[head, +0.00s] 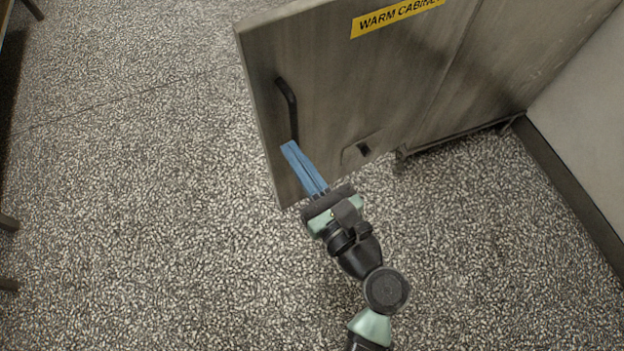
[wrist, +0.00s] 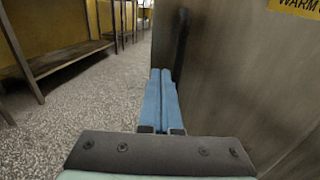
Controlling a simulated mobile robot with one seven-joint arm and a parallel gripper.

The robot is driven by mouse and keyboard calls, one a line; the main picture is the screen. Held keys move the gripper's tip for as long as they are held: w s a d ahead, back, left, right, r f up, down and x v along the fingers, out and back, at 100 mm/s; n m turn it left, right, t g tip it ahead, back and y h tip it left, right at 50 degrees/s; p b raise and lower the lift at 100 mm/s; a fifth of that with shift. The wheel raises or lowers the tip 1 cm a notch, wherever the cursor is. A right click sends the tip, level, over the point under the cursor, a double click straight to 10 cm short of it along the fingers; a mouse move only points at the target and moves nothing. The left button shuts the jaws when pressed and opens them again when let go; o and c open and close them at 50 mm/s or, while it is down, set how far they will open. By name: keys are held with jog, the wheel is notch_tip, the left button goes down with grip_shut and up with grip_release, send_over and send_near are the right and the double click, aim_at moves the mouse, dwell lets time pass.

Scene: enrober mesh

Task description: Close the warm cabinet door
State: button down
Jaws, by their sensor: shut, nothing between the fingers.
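The warm cabinet door (head: 335,75) is a grey-brown panel with a yellow "WARM CABINET" label (head: 395,14). It stands out from the cabinet at an angle, open. A dark bar handle (head: 289,108) is near its free edge. My gripper (head: 290,148) has blue fingers that are shut and empty. In the head view its fingertips are by the lower end of the handle; I cannot tell if they touch. In the wrist view the door (wrist: 240,90) fills the right side, and the handle (wrist: 181,42) rises just beyond the blue fingers (wrist: 161,75).
The cabinet body stands on low legs (head: 403,158) at the right, near a pale wall (head: 590,110) with a dark skirting. Shelf-like racks (wrist: 65,55) stand along the left in the wrist view. The speckled floor (head: 140,200) left of the door is clear.

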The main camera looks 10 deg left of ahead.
aim_at(269, 118)
jog(key=b+x, duration=0.1)
jog(key=x, duration=0.5)
